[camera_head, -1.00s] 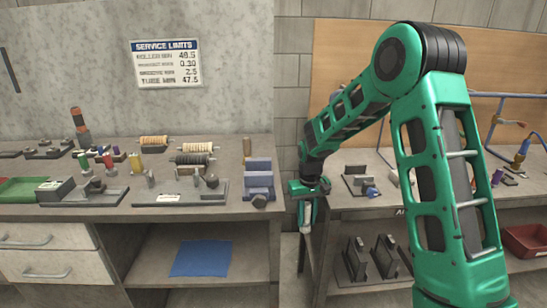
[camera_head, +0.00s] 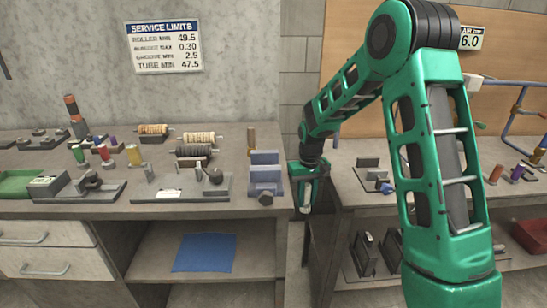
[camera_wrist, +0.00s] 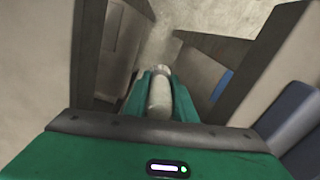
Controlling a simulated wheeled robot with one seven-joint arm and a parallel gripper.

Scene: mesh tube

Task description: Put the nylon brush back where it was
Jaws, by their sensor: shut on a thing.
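My gripper (camera_head: 307,205) hangs from my green arm over the gap between the two benches, near the right end of the left bench (camera_head: 130,258). In the wrist view its fingers (camera_wrist: 158,88) are shut on a pale, rounded object (camera_wrist: 160,100), which points away from the camera. A small pale tip of it shows below the gripper in the head view. I cannot tell from its visible part whether this is the nylon brush; no bristles show.
Bristled rollers (camera_head: 199,138) lie on the left bench. A grey-blue block holder (camera_head: 265,178) stands at its right end, close to my gripper. A blue cloth (camera_head: 205,253) lies on the shelf below.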

